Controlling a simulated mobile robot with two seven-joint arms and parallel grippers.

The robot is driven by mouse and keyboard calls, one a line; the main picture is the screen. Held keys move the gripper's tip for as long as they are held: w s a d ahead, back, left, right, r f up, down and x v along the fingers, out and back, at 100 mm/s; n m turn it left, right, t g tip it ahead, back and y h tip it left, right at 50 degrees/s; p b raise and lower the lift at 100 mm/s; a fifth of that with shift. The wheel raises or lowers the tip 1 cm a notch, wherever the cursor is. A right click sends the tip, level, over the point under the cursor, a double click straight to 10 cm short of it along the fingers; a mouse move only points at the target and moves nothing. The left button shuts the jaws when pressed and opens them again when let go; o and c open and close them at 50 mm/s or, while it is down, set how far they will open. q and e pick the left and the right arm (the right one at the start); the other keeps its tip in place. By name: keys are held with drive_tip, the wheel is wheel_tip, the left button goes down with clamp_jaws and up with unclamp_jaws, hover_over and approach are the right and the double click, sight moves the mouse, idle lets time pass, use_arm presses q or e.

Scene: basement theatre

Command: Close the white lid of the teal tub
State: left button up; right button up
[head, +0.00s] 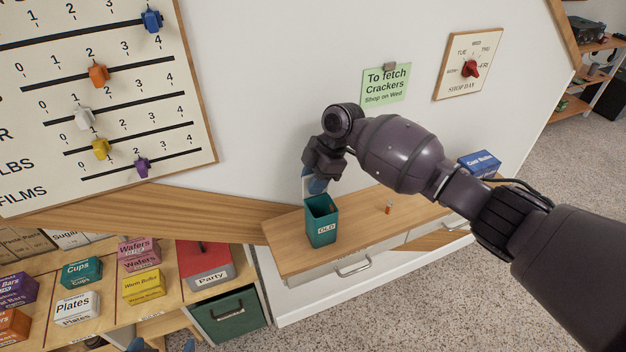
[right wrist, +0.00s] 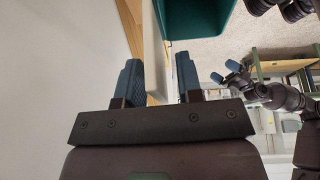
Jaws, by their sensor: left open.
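The teal tub (head: 321,222), labelled "OLD", stands open on the wooden shelf top; its wall also shows in the right wrist view (right wrist: 196,18). Its white lid (head: 306,187) stands raised at the back of the tub, mostly hidden by my right gripper (head: 316,185). In the right wrist view the lid (right wrist: 155,50) is a pale upright panel in the gap between the fingers of my right gripper (right wrist: 160,80), which look apart. My left gripper (head: 164,345) is open and empty at the bottom edge of the head view, away from the tub.
A small orange-capped item (head: 389,208) and a blue bulb box (head: 479,162) sit on the wooden top (head: 290,258) right of the tub. The wall is close behind. Boxes and a red Party box (head: 205,262) fill the lower shelf at left.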

sight(306, 197)
drive_tip(key=shift+a+f, duration=0.1)
drive_tip(key=shift+f, duration=0.05)
clamp_jaws()
drive_tip(key=shift+s, duration=0.1)
idle(0.3)
drive_tip(key=shift+s+d+f+n+t+y+p, duration=0.1)
drive_tip(key=shift+s+d+n+t+y+p, duration=0.2)
drive_tip(key=shift+t, duration=0.35)
drive_tip(key=shift+s+t+y+p, duration=0.1)
drive_tip(key=shift+s+t+p, duration=0.25)
drive_tip(key=shift+t, duration=0.3)
drive_tip(key=shift+s+d+f+n+t+y+b, duration=0.1)
drive_tip(key=shift+s+f+n+t+y+b, duration=0.2)
drive_tip(key=shift+t, duration=0.55)
drive_tip(key=shift+s+d+f+n+t+y+b, duration=0.15)
drive_tip(key=shift+s+t+y, duration=0.25)
drive_tip(key=shift+t, duration=0.45)
